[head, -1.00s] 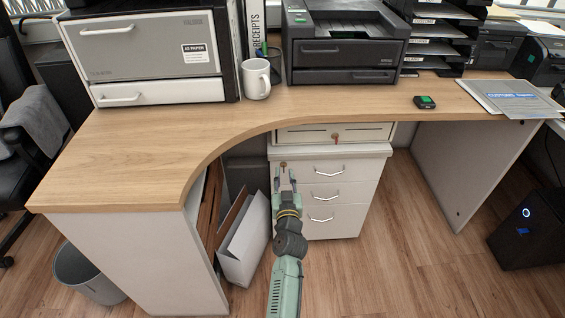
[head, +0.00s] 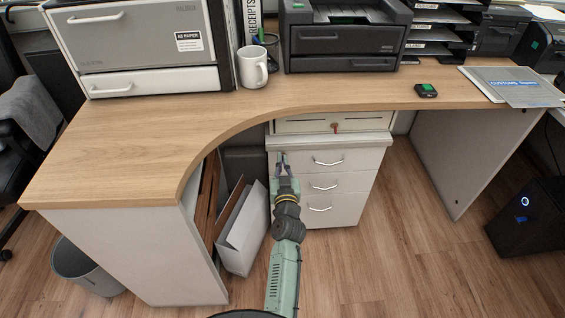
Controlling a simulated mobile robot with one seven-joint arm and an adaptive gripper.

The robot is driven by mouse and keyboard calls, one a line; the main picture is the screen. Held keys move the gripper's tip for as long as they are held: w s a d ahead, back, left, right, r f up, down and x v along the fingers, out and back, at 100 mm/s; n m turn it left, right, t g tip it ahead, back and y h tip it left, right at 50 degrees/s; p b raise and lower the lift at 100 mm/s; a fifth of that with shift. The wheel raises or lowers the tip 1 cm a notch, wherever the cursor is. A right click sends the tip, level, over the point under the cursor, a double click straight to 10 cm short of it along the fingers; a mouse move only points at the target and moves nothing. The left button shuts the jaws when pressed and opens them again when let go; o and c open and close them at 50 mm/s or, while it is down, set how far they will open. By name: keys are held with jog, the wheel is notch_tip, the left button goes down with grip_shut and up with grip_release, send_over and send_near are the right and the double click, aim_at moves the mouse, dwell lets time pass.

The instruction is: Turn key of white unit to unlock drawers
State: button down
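The white drawer unit (head: 345,208) stands under the desk with three drawers, each with a metal handle. My gripper (head: 282,159) is at the upper left of its front, by the top drawer. The fingertips look narrow and close together from here, and I cannot tell whether they hold anything. The unit's key is not clearly visible at the fingertips; the gripper may cover it. The three drawers look shut.
A cream box (head: 300,125) with a red-marked key (head: 335,128) in its front sits on the unit under the desk (head: 130,140). White and brown folders (head: 243,230) stand left of my arm.

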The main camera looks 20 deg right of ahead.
jog(key=shift+m, duration=0.3)
dwell(0.4)
jog(key=m, duration=0.3)
jog(key=shift+d+m, duration=0.15)
jog(key=shift+m, duration=0.25)
jog(key=m, duration=0.4)
jog(key=shift+s+d+f+m, duration=0.1)
jog(key=shift+d+m, duration=0.1)
jog(key=shift+m, duration=0.1)
jog(key=m, duration=0.4)
jog(key=shift+d+f+p, duration=0.1)
jog(key=shift+f+p, duration=0.05)
jog(key=shift+p, duration=0.2)
jog(key=shift+f+m+p, duration=0.2)
jog(key=shift+m+p, duration=0.15)
jog(key=shift+m, duration=2.05)
jog(key=c, duration=1.8)
grip_release()
jog(key=shift+f, duration=0.1)
jog(key=shift+c, duration=0.2)
